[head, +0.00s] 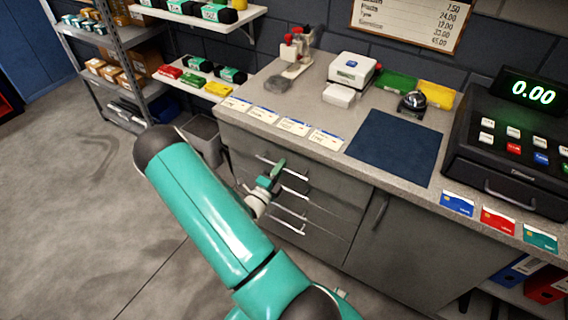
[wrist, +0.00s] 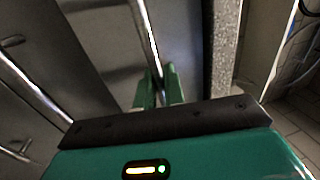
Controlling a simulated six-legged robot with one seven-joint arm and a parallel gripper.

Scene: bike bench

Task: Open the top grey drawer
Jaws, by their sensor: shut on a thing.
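The top grey drawer (head: 322,178) is the uppermost front in the grey cabinet under the counter. It looks flush with the cabinet. Its silver bar handle (head: 296,174) runs across the front, and my arm hides part of the drawers. My gripper (head: 279,168) is at this handle, with its green fingers on either side of the bar. In the wrist view, the handle (wrist: 148,30) runs down between the two fingertips (wrist: 159,80), and the gripper is shut on it.
Lower drawer handles (head: 290,212) sit just below my gripper. The speckled counter (head: 330,98) overhangs the drawers and carries cards, a blue mat (head: 395,145) and a cash register (head: 510,145). A grey bin (head: 203,138) stands left of the cabinet. The floor at left is clear.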

